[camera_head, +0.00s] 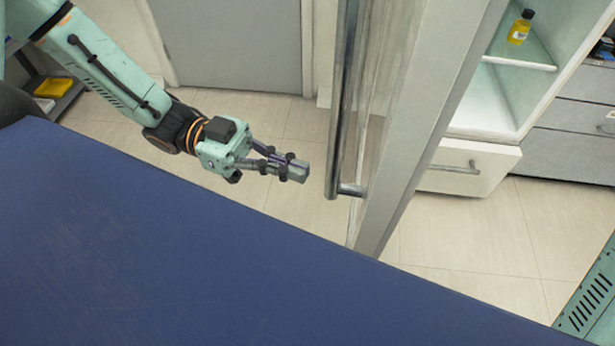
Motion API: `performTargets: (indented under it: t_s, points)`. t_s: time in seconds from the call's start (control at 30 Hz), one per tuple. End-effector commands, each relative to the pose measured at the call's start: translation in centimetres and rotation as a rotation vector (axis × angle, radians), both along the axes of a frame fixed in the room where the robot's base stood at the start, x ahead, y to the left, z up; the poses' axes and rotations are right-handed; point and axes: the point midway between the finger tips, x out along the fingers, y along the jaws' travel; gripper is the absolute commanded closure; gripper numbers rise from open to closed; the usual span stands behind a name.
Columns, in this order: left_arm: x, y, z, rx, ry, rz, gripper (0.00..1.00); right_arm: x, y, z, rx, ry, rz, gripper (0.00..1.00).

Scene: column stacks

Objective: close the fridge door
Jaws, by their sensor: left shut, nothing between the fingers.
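The fridge door (425,125) stands open, seen nearly edge-on, with a glass panel in a grey frame. Its long metal handle (343,110) runs down the door's left side and bends back to the frame at the bottom. The fridge (500,100) is open to view behind the door, with a white interior and a shelf. My left gripper (297,170) is shut and empty. In the picture it is just left of the handle's lower end, with a small gap between them. My right gripper is not in view.
A yellow bottle (520,27) stands on the fridge shelf. A white drawer (470,168) is below, with grey drawers (570,130) to the right. A grey door (230,40) is at the back. A large blue surface (200,270) fills the foreground. Tiled floor (480,240) shows between.

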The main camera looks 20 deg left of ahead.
Motion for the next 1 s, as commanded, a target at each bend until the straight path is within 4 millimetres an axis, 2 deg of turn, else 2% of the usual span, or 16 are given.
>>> performTargets:
  t_s: [0.1,0.3,1.0]
  points:
    - [-0.1,-1.5,-0.2,0.001,0.001,-0.002,1.0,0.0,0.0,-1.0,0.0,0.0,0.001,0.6]
    - [0.0,-2.9,-0.1,0.001,0.001,0.002,1.0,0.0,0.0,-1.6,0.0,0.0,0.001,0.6]
    - [0.2,-3.0,0.0,0.001,0.0,0.003,1.0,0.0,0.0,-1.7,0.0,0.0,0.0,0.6]
